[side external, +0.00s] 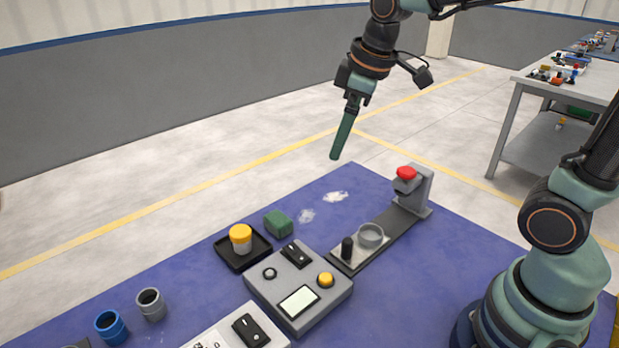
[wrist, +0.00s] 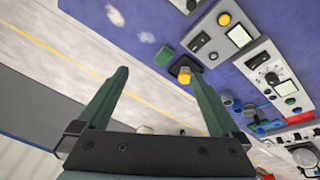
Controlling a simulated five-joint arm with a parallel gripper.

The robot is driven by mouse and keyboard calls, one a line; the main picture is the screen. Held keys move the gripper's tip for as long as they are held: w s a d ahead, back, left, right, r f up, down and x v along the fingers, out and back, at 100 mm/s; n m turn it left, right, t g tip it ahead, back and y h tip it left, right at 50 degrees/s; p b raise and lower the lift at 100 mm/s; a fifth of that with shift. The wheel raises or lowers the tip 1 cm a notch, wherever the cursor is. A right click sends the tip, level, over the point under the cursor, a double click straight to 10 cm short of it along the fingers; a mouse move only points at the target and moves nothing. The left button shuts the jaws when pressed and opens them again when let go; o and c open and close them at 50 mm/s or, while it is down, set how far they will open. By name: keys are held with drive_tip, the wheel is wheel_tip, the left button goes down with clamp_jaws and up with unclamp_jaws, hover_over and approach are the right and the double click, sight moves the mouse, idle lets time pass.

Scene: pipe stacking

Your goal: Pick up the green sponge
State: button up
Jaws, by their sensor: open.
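The green sponge (side external: 278,223) is a small dark green block lying on the blue table mat (side external: 400,290), beside a black tray. In the wrist view the sponge (wrist: 164,55) shows beyond the fingers, between their tips and slightly above them in the picture. My gripper (side external: 336,155) is high above the far edge of the mat in the side view, up and to the right of the sponge and well apart from it. Its two green fingers (wrist: 160,73) are spread wide in the wrist view, with nothing held between them.
A grey control box (side external: 262,290) is in front. A press with a red knob (side external: 406,173) stands right. White patches (side external: 336,197) mark the mat behind the sponge.

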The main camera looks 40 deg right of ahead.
drive_tip(key=w+a+f+n+g, duration=0.25)
drive_tip(key=w+f+n, duration=0.25)
drive_tip(key=w, duration=0.3)
drive_tip(key=n+g, duration=0.1)
drive_tip(key=n, duration=0.6)
hover_over(278, 218)
drive_tip(key=f, duration=1.5)
drive_tip(key=shift+a+f, duration=0.2)
drive_tip(key=shift+a, duration=0.05)
drive_tip(key=shift+d+f, duration=0.2)
drive_tip(key=shift+f, duration=2.5)
drive_tip(key=c, duration=1.2)
drive_tip(key=shift+o, duration=0.2)
drive_tip(key=shift+r, duration=0.15)
